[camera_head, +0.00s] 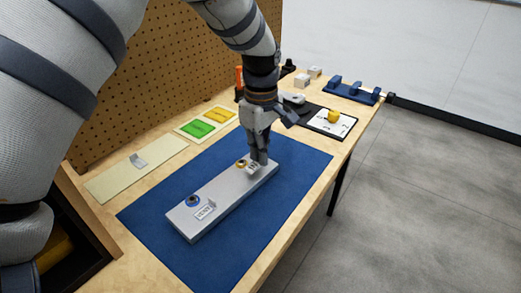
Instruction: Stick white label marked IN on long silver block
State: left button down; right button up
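The long silver block (225,201) lies flat on a blue mat, running from lower left to upper right. My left gripper (258,162) points down at the block's far end. Its fingertips are close together, and a small white label (251,168) shows right at them, at the block's top face. The fingers seem shut on this label's raised part. Its marking is too small to read, and the fingers partly hide it. Another white label (205,212), which seems to read VENT, sits on the block's near half. My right gripper is not in view.
Blue-ringed (193,201) and brass-coloured (242,163) fittings stand on the block. The blue mat (285,180) is clear around it. A cream sheet (110,183) holds one curled label (138,161). Behind are green and yellow cards (198,129), a yellow piece (333,116) and a blue rack (352,92).

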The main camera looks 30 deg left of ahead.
pick_arm(q)
jog(key=shift+f, duration=0.2)
dwell(0.3)
jog(key=shift+f, duration=0.2)
jog(key=shift+f, duration=0.3)
dwell(0.5)
jog(key=shift+f, duration=0.15)
dwell(0.4)
jog(key=shift+f, duration=0.1)
dwell(0.9)
dwell(0.4)
jog(key=c, duration=1.2)
grip_release()
jog(key=shift+o, duration=0.2)
